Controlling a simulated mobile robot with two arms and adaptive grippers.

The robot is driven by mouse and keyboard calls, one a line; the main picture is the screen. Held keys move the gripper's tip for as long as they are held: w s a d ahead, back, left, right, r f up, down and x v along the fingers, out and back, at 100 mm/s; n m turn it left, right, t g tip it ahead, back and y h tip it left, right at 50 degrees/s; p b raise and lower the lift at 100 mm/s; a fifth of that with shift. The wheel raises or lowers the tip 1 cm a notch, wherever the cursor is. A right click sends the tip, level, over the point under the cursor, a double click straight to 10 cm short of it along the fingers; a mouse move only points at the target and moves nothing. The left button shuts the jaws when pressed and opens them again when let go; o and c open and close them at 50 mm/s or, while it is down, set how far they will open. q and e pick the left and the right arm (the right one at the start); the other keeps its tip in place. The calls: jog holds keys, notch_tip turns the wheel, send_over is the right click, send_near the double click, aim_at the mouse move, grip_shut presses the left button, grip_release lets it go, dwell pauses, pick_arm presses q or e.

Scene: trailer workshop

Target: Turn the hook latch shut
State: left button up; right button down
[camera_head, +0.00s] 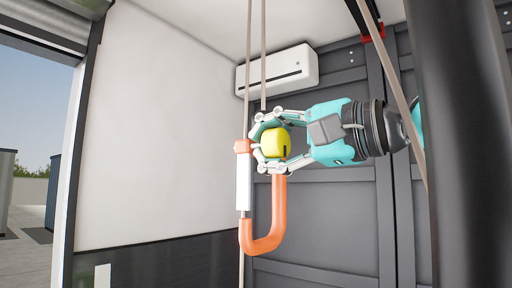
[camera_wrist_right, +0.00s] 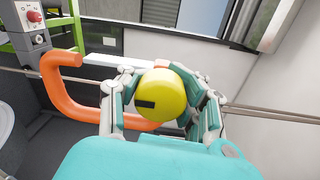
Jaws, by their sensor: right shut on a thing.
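An orange hook (camera_head: 262,244) with a curved bottom and a pale sleeve (camera_head: 243,185) hangs upright on a rope in the head view. It also shows in the right wrist view, where the orange curve (camera_wrist_right: 75,100) runs behind my fingers. A round yellow knob (camera_head: 273,142) with a dark mark sits near the upper part of the hook. My right gripper (camera_head: 264,143) comes in from the right and is shut around the knob, which also shows between the fingers in the right wrist view (camera_wrist_right: 165,92). The fingers and knob hide part of the hook's upper end. My left gripper is not in view.
Ropes (camera_head: 249,60) run up past the hook, and another rope (camera_head: 390,75) slants down at the right. A white air-conditioning unit (camera_head: 278,72) is on the grey wall behind. A control box with a red button (camera_wrist_right: 33,16) shows in the wrist view.

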jog(key=shift+f, duration=0.25)
jog(key=c, duration=1.6)
grip_release()
jog(key=shift+d, duration=0.1)
jog(key=shift+o, duration=1.3)
jog(key=shift+s+d+r, duration=0.1)
jog(key=shift+s+d, duration=0.05)
jog(key=o, duration=0.4)
jog(key=shift+s+d+r, duration=0.15)
jog(key=shift+s+d, duration=0.1)
jog(key=shift+d, duration=0.25)
jog(key=shift+o, duration=0.9)
jog(key=shift+s+d, duration=0.1)
jog(key=shift+d, duration=0.2)
jog(key=shift+a, duration=0.3)
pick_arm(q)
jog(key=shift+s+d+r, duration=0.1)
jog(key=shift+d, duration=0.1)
pick_arm(e)
jog(key=v, duration=1.2)
jog(key=shift+d, duration=0.2)
